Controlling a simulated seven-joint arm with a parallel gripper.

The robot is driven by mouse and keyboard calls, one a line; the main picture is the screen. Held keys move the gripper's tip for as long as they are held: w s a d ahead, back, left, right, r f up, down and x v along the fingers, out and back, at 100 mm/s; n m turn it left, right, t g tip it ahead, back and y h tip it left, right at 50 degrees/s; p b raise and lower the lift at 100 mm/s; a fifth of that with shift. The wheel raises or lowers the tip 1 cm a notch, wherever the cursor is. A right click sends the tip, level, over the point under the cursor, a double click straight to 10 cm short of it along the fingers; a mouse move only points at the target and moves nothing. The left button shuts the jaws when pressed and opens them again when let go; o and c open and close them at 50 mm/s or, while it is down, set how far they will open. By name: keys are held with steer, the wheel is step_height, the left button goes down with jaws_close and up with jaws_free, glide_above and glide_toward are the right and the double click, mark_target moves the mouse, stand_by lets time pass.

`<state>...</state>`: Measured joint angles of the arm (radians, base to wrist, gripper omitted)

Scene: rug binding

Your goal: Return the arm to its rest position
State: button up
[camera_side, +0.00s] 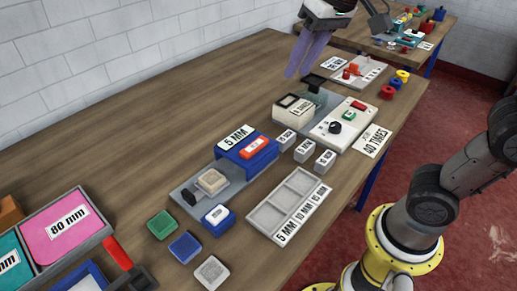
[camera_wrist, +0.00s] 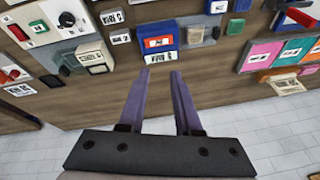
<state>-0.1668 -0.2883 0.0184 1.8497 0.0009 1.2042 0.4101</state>
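My gripper (camera_side: 302,76) hangs above the back of the wooden table (camera_side: 130,108), near the top of the side view. Its two long purple fingers point down. In the wrist view my gripper (camera_wrist: 160,71) shows its fingers apart, with only table surface between them, so it is open and empty. The fingertips appear above the table and apart from the objects on it. My own lower arm and yellow-ringed base stand at the right of the side view.
Below lie a blue 5 MM block (camera_side: 250,152), a grey compartment tray (camera_side: 290,205), a button panel (camera_side: 343,123) and small labelled blocks (camera_side: 304,149). A pink 80 mm box (camera_side: 68,228) is at front left. A white brick wall (camera_side: 110,40) runs behind. The left-back table is clear.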

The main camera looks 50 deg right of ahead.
steer(key=s+d+f+n+t, duration=0.1)
steer(key=s+d+f, duration=0.4)
steer(key=s+f, duration=0.6)
steer(key=shift+s+n+h, duration=0.4)
steer(key=shift+s+n, duration=0.4)
steer(key=shift+n, duration=0.1)
